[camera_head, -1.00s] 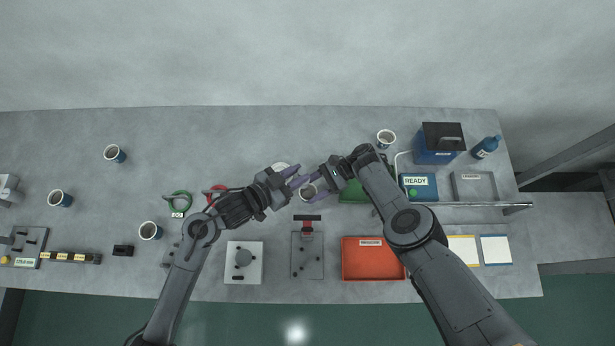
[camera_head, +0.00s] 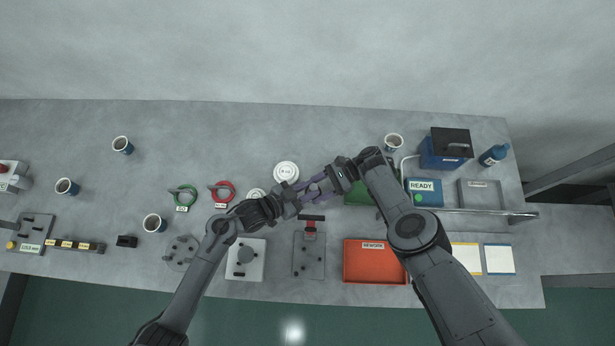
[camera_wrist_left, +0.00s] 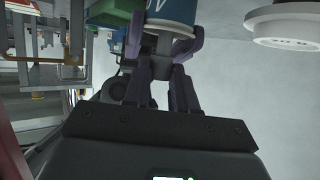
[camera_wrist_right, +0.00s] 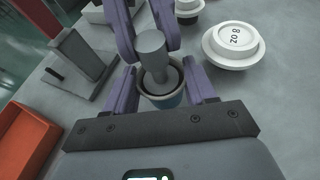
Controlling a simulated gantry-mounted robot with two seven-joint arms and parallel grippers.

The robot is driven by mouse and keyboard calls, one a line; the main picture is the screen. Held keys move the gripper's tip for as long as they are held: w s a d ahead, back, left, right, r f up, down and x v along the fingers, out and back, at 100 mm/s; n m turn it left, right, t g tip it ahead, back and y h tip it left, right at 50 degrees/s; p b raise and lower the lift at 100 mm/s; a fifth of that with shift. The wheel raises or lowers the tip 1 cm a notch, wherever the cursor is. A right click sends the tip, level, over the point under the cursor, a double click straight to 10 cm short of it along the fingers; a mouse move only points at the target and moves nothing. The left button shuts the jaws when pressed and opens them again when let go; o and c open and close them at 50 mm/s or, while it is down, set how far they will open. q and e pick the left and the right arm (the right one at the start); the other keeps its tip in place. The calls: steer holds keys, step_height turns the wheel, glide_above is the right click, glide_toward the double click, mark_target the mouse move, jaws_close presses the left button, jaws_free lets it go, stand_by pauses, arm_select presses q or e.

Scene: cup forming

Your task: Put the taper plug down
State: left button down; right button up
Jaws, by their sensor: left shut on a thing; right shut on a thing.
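Below the grippers are a grey stand (camera_head: 309,258), a white fixture block (camera_head: 240,272) and a red REWORK tray (camera_head: 375,275). A white 8 oz disc (camera_head: 286,171) is just behind. Green (camera_head: 184,189) and red (camera_head: 221,184) rings lie left. The back middle is clear.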

stand_by(0.3)
arm_select(q)
steer(key=c, duration=0.9)
jaws_free()
steer(key=shift+f, duration=0.1)
steer(key=v, duration=1.2)
arm_select(e)
steer(key=o, duration=1.2)
steer(key=shift+o, duration=0.2)
